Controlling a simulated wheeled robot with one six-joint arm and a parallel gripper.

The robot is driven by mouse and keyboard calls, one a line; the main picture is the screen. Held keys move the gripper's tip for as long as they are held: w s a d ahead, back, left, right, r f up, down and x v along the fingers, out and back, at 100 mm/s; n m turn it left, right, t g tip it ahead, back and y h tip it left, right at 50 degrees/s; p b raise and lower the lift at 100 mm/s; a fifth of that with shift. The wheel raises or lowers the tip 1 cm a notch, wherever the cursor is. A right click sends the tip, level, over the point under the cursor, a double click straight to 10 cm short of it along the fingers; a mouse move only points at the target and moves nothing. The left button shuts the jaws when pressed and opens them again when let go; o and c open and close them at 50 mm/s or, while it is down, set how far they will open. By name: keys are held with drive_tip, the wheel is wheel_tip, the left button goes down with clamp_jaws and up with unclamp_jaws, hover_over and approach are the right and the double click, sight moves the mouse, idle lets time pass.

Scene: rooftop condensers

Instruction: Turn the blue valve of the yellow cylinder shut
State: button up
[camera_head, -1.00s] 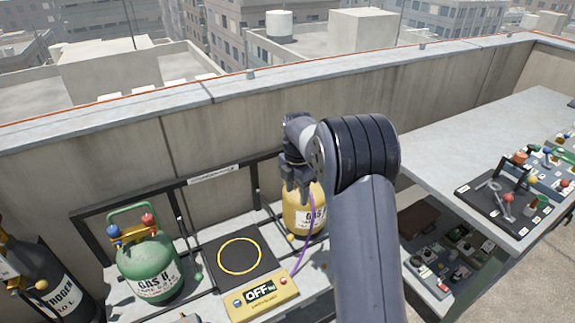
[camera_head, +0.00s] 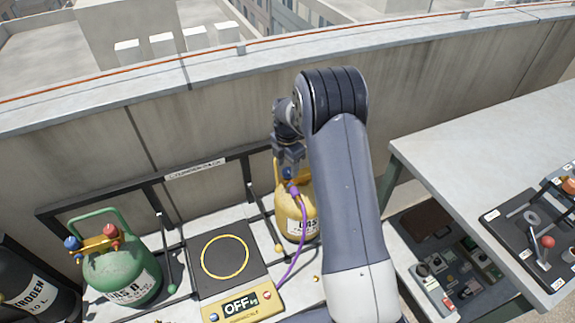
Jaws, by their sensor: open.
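The yellow cylinder (camera_head: 294,218) stands at the right end of the cylinder rack, partly hidden by my arm. Its blue valve (camera_head: 289,172) shows at the top, just below my gripper. A purple hose (camera_head: 301,240) runs from the fitting under the valve down to the left. My gripper (camera_head: 287,160) is open and points down over the valve. Whether its fingers touch the valve or stand around it I cannot tell.
A green cylinder (camera_head: 120,268) with red and blue valves stands at the left. A black scale plate (camera_head: 205,277) and a yellow readout box showing OFF (camera_head: 243,303) lie between. A workbench (camera_head: 450,160) with tools is at the right, and a concrete wall (camera_head: 210,110) runs behind.

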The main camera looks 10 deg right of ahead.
drive_tip(key=shift+f, duration=0.7)
drive_tip(key=shift+c, duration=0.4)
drive_tip(key=c, duration=0.9)
